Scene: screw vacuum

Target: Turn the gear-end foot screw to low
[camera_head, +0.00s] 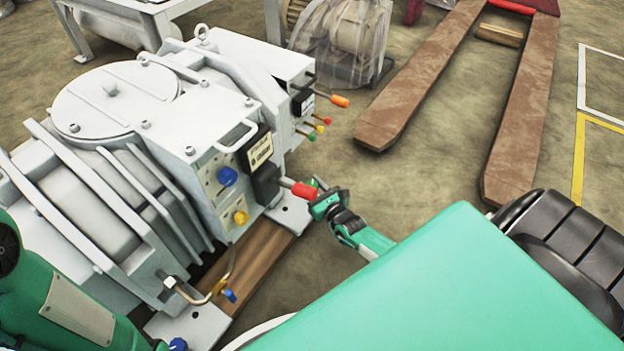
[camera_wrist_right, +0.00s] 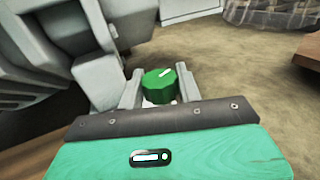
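In the right wrist view, a green knob (camera_wrist_right: 160,86) with a white mark on top sits at a corner of the grey machine. It appears to be the foot screw. My right gripper (camera_wrist_right: 160,92) has one finger on each side of it, and the knob nearly fills the space. I cannot tell whether the fingers touch it. In the head view my right gripper (camera_head: 322,200) is low at the machine's right corner, beside the foot plate (camera_head: 293,216). The knob cannot be made out clearly there. My left arm is at the lower left; its gripper is outside the picture.
The grey machine (camera_head: 110,100) fills the left side. A red-tipped lever (camera_head: 305,191) juts out close to my right gripper. Blue (camera_head: 228,176) and yellow (camera_head: 240,217) knobs are on its panel. A brown pallet jack (camera_head: 425,70) stands behind.

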